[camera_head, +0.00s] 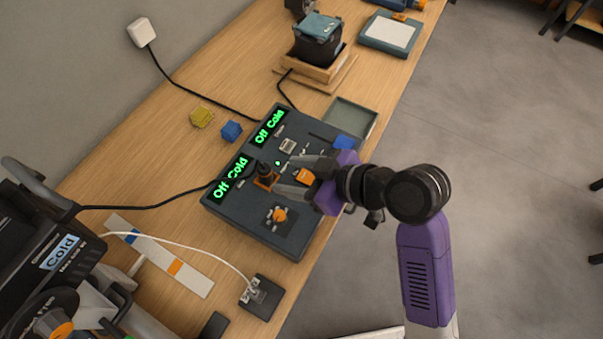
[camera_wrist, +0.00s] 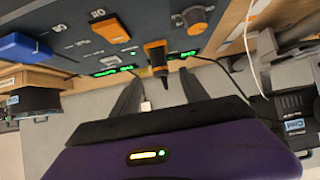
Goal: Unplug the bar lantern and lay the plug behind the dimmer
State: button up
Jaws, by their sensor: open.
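The dimmer (camera_head: 250,216) is a dark box with two green displays that both read "Off Cold". A black plug (camera_head: 264,167) stands in an orange socket (camera_head: 266,183) on its top. The plug's black cable runs left to a black lamp (camera_head: 40,240) labelled "Cold"; I cannot tell whether this is the bar lantern. In the wrist view the plug (camera_wrist: 159,61) shows beyond my fingers, with its orange surround above. My gripper (camera_head: 285,175) is open and empty, its fingers pointing at the plug from the right. Contact is not clear.
A second lamp (camera_head: 318,40) stands on a wooden base at the back. Yellow (camera_head: 202,117) and blue (camera_head: 231,131) blocks lie behind the dimmer. A shallow tray (camera_head: 352,116) sits beside it. A white-corded box (camera_head: 261,298) is in front. Bare wood lies left of the dimmer.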

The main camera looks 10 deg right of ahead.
aim_at(271, 171)
jog(key=shift+b+x, duration=1.2)
jog(key=shift+x, duration=2.15)
grip_shut()
jog(key=shift+d+r, duration=0.1)
jog(key=shift+r, duration=0.25)
jog(key=shift+r+p, duration=2.1)
